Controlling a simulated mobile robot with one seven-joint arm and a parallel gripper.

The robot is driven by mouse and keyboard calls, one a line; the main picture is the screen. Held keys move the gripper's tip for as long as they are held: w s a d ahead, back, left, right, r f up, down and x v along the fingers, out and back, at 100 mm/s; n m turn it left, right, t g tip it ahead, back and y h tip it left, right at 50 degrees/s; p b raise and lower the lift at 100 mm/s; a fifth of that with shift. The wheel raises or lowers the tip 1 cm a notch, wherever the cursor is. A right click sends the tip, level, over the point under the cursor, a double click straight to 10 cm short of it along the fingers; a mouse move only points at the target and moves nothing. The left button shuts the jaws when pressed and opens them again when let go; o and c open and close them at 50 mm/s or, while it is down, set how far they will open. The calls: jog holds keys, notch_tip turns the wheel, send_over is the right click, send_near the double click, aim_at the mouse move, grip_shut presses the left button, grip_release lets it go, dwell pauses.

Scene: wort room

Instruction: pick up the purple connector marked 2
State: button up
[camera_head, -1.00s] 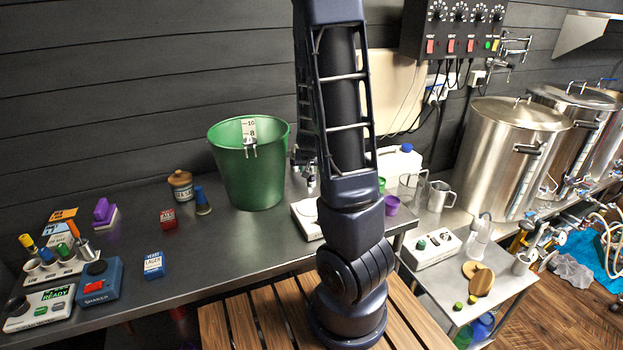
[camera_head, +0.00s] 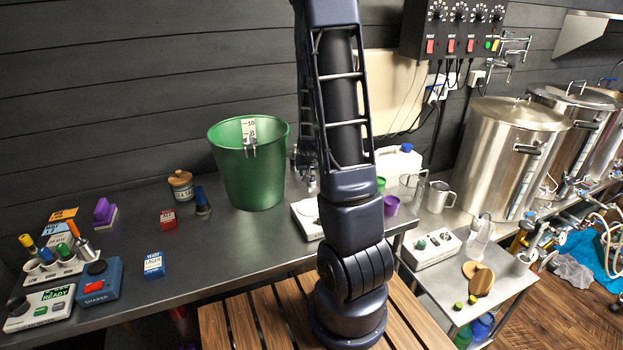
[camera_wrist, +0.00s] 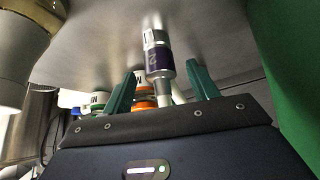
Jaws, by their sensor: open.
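The purple connector marked 2 (camera_wrist: 157,62) shows in the wrist view, with a silver end and a dark purple band bearing the figure. It lies in line with the gap between the two green fingers of my gripper (camera_wrist: 162,73). The fingers are apart, with visible space on both sides of the connector. I cannot tell how far between the fingers it reaches. In the head view my arm hides most of the gripper.
In the wrist view, an orange-banded connector (camera_wrist: 145,104) and a green-banded one (camera_wrist: 97,98) are behind the fingers. The green bucket (camera_head: 249,180) stands left of my arm in the head view. A white jug (camera_head: 400,165) and a purple cup (camera_head: 390,206) stand right of it.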

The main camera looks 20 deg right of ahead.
jog(key=shift+x, duration=1.45)
jog(key=c, duration=1.1)
